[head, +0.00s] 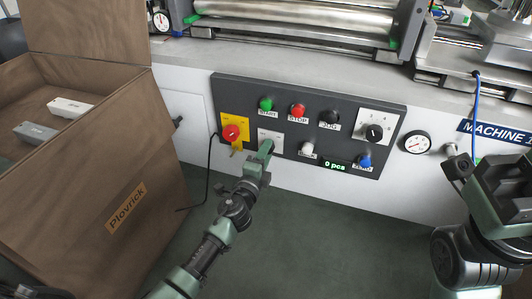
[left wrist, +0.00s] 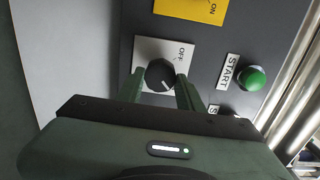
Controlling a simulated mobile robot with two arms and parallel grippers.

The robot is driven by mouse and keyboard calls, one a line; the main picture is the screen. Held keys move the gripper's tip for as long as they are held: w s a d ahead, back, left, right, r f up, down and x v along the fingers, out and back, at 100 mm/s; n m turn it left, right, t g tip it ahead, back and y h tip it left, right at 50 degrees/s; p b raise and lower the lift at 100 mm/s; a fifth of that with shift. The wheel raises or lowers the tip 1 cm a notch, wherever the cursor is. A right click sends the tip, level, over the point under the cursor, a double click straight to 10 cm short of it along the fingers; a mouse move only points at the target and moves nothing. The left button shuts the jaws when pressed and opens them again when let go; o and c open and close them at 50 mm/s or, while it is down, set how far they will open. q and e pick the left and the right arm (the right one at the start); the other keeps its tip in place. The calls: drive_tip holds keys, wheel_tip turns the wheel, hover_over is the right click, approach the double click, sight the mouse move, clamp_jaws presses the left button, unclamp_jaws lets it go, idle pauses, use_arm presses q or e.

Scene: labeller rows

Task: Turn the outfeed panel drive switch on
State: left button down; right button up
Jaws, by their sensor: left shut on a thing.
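The dark control panel (head: 330,97) is on the front of the machine. Its rotary switch, a black knob (left wrist: 160,73) on a white plate (left wrist: 146,46) with an OFF label, shows in the left wrist view. In the head view the plate (head: 277,135) is partly covered by my left gripper (head: 266,147). My left gripper (left wrist: 160,88) is shut on the knob, one finger on each side. A light mark shows on the knob, but its exact setting is hard to read. My right gripper (head: 500,190) is at the right edge, away from the panel; its jaws are unclear.
A red knob (head: 231,132) on a yellow plate is just left of the switch. Green START (head: 265,103) and red STOP (head: 298,110) buttons are above. A larger knob (head: 374,132) is to the right. A brown box (head: 100,150) stands at left; a blue cable (head: 476,115) hangs at right.

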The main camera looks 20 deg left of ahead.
use_arm(q)
drive_tip(key=shift+d+f, duration=0.1)
drive_tip(key=c, duration=0.9)
unclamp_jaws()
drive_tip(key=shift+s, duration=0.15)
drive_tip(key=s+p, duration=0.1)
drive_tip(key=s, duration=0.6)
drive_tip(key=shift+s+a, duration=0.2)
drive_tip(key=shift+s, duration=0.1)
